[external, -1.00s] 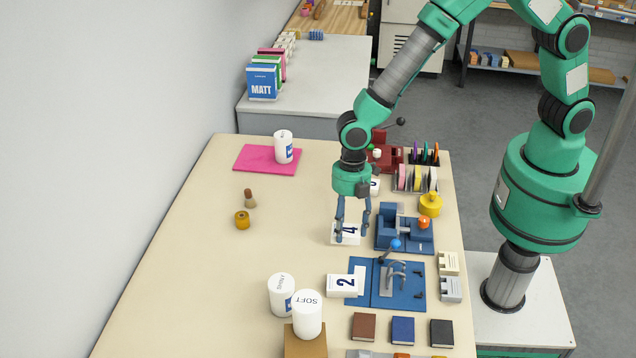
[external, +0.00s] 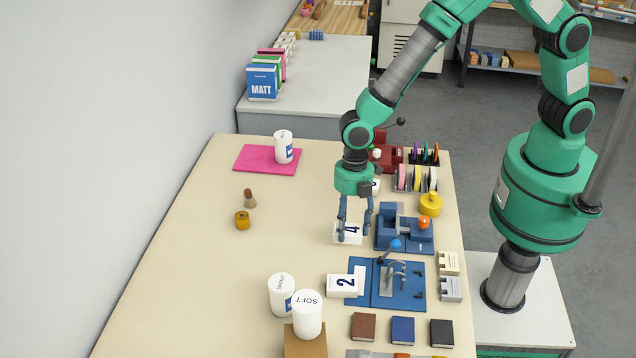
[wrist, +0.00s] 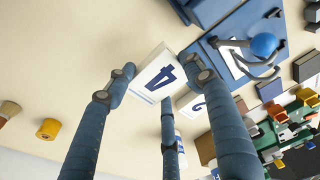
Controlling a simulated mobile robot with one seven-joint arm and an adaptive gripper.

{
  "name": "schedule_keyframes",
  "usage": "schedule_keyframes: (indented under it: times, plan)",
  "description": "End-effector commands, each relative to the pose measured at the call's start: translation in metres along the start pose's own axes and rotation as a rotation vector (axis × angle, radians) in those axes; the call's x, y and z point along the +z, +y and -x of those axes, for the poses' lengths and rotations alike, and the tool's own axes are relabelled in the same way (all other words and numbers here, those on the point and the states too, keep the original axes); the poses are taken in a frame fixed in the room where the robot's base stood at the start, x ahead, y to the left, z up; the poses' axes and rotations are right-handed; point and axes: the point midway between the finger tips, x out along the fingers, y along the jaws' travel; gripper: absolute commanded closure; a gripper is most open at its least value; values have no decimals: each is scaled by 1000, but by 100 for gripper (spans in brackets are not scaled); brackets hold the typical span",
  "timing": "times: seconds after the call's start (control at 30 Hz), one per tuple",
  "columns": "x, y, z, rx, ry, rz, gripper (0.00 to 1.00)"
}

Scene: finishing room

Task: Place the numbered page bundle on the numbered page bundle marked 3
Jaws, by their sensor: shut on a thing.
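A white page bundle marked 4 (external: 349,239) is between the fingers of my gripper (external: 354,233), over the bench left of a blue machine. In the wrist view my gripper (wrist: 160,92) is shut on this bundle (wrist: 153,80), with fingers at its sides. I cannot tell whether it touches the bench. A bundle marked 2 (external: 341,286) lies nearer the camera, at the left edge of a blue board; it partly shows in the wrist view (wrist: 186,104). A white piece (external: 375,187) shows partly behind my wrist; its mark is not readable. No 3 can be read.
The blue machine (external: 389,234) with an orange knob stands close right of my gripper. The blue board (external: 412,293) carries a grey lever with a blue ball. White cylinders (external: 308,316) stand at the front. The bench's left middle is mostly clear.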

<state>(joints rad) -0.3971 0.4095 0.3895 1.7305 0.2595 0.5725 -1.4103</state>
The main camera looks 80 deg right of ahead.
Motion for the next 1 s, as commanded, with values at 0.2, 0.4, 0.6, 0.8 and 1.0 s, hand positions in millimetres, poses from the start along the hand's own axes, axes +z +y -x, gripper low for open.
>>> schedule_keyframes:
  times: [0.2,0.4,0.6,0.8,1.0]
  plan:
    - [-3,1,16,4,1,1,75]
    - [-8,1,50,4,2,0,75]
    - [-6,-2,86,0,-1,-2,75]
    - [36,-17,95,3,-2,-9,75]
    - [87,-41,106,4,-4,-16,75]
